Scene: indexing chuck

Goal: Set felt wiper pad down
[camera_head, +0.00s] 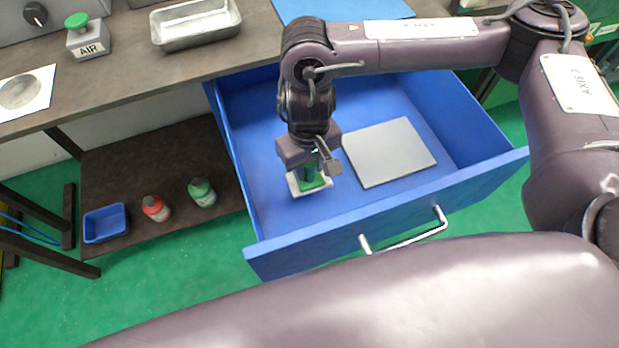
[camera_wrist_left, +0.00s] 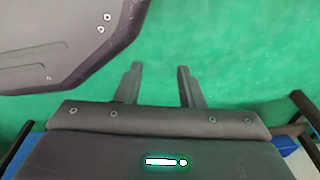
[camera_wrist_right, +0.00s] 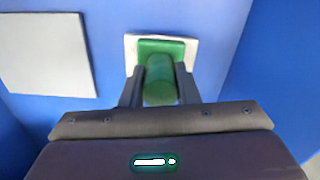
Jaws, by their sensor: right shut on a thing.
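The felt wiper pad (camera_head: 295,187) has a green handle and block on a pale felt base. It is inside the open blue drawer (camera_head: 258,150), on the left part of the drawer floor or just above it; I cannot tell whether it touches. My right gripper (camera_head: 315,168) points down and is shut on the green handle. In the right wrist view the pad (camera_wrist_right: 190,50) shows between the fingers (camera_wrist_right: 160,85), its felt edge around the green block. My left gripper (camera_wrist_left: 158,80) is open and empty above the green floor, and is not seen in the head view.
A flat grey plate (camera_head: 388,152) lies in the drawer to the right of the pad. The workbench (camera_head: 120,75) behind holds a metal tray (camera_head: 195,24) and a green AIR button (camera_head: 82,35). A lower shelf holds a blue bin (camera_head: 105,223), a red-capped bottle (camera_head: 156,208) and a green-capped bottle (camera_head: 202,192).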

